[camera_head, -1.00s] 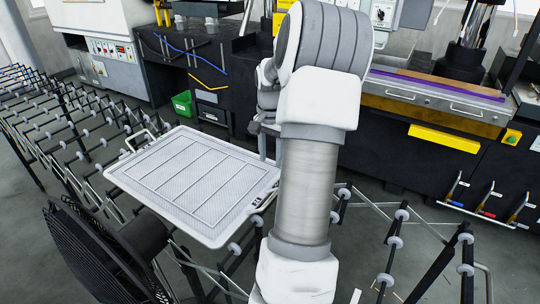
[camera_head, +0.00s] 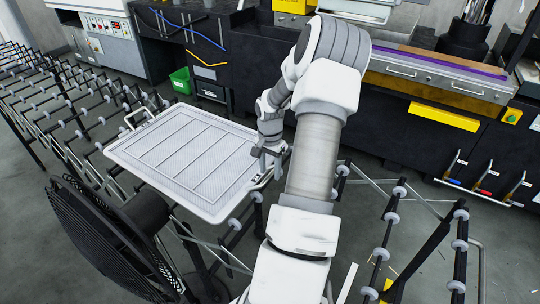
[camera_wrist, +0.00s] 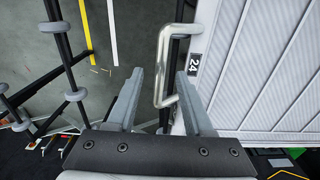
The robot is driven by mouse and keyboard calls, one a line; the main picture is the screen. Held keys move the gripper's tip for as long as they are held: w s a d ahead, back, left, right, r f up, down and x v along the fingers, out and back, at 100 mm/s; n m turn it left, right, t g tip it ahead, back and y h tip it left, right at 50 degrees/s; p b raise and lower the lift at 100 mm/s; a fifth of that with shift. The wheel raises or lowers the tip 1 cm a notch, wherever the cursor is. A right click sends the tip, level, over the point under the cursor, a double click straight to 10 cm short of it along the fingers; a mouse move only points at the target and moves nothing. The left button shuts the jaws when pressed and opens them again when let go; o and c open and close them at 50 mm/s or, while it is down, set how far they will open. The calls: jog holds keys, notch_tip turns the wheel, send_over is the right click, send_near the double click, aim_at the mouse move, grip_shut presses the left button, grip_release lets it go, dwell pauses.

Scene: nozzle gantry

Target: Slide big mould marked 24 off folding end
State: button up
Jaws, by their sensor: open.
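The big mould (camera_head: 180,158) is a flat, light grey, ribbed tray with a raised rim. It rests on the roller conveyor in the head view, with a wire handle at its far left end. In the wrist view the mould (camera_wrist: 270,70) fills the right side, with a label marked 24 (camera_wrist: 194,64) by its edge. Its near metal handle (camera_wrist: 162,65) lies between the fingers of my gripper (camera_wrist: 160,97), which is open and not closed on it. In the head view my gripper (camera_head: 266,160) is at the mould's right end, partly hidden by my arm.
The folding roller conveyor (camera_head: 75,120) runs from the left under the mould, and its rollers (camera_head: 391,218) continue at the right. A black fan (camera_head: 95,245) stands close at front left. Dark machines with a yellow block (camera_head: 443,117) line the back. A green bin (camera_head: 181,80) sits behind.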

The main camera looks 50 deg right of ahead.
aim_at(270, 174)
jog(key=shift+f, duration=1.5)
grip_shut()
dwell(0.4)
